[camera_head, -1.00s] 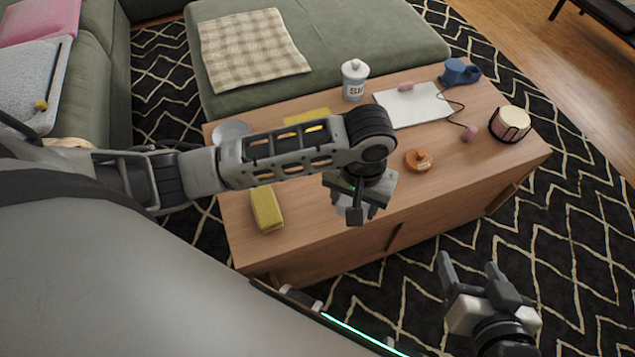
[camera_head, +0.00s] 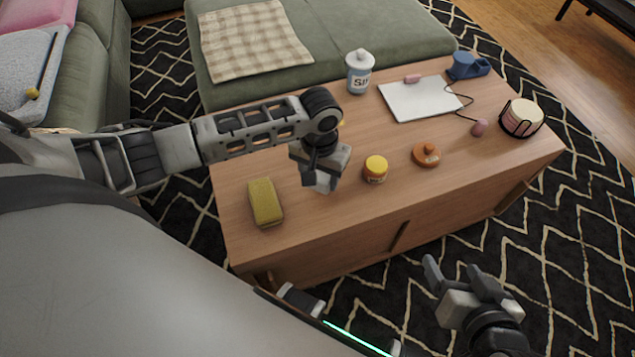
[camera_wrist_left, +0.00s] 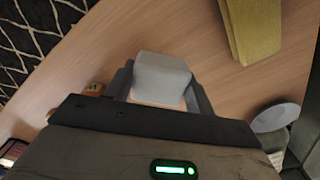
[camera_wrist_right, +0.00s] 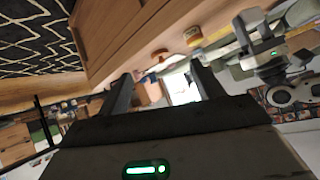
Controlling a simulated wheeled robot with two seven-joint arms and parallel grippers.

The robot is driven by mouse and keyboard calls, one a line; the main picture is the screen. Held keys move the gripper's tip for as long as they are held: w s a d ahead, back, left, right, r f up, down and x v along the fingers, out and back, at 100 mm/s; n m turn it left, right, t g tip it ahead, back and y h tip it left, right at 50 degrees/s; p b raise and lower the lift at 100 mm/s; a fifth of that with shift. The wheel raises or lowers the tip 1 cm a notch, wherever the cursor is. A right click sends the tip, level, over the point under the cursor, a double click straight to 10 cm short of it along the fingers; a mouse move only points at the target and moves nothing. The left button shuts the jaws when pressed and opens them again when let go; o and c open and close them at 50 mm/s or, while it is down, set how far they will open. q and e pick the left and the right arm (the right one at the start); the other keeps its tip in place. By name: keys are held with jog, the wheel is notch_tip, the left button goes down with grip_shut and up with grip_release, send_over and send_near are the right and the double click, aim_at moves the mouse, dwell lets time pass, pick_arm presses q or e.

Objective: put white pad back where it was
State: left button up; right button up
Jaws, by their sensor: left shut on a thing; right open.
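The white pad (camera_head: 324,184) is a small pale block between the fingers of my left gripper (camera_head: 320,176). In the left wrist view the white pad (camera_wrist_left: 160,75) sits between both fingers, with the wooden tabletop behind it. My left gripper is shut on it, over the left half of the wooden table (camera_head: 330,222). I cannot tell whether the pad touches the tabletop. My right gripper (camera_head: 451,272) is open and empty, off the table's front side.
A yellow sponge (camera_head: 265,202) lies left of the pad. A yellow-lidded jar (camera_head: 375,170) and an orange lidded item (camera_head: 426,154) stand to its right. A white sheet (camera_head: 420,98), canister (camera_head: 359,75) and blue item (camera_head: 467,66) are farther back. A grey disc (camera_wrist_left: 272,117) lies near the sponge.

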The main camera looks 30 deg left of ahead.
pick_arm(q)
jog(key=f, duration=0.1)
jog(key=f+b, duration=0.1)
jog(key=f, duration=0.1)
jog(key=shift+w+a+f, duration=0.1)
jog(key=shift+a+f, duration=0.15)
jog(key=shift+f, duration=0.1)
pick_arm(e)
jog(key=shift+a+r+t, duration=0.3)
jog(key=shift+r+t, duration=0.1)
jog(key=shift+r, duration=0.2)
jog(key=shift+s+y, duration=0.1)
jog(key=shift+y, duration=0.2)
pick_arm(q)
jog(key=o, duration=0.9)
jog(key=shift+f, duration=0.1)
pick_arm(e)
jog(key=shift+d+f, duration=0.1)
jog(key=shift+f, duration=0.05)
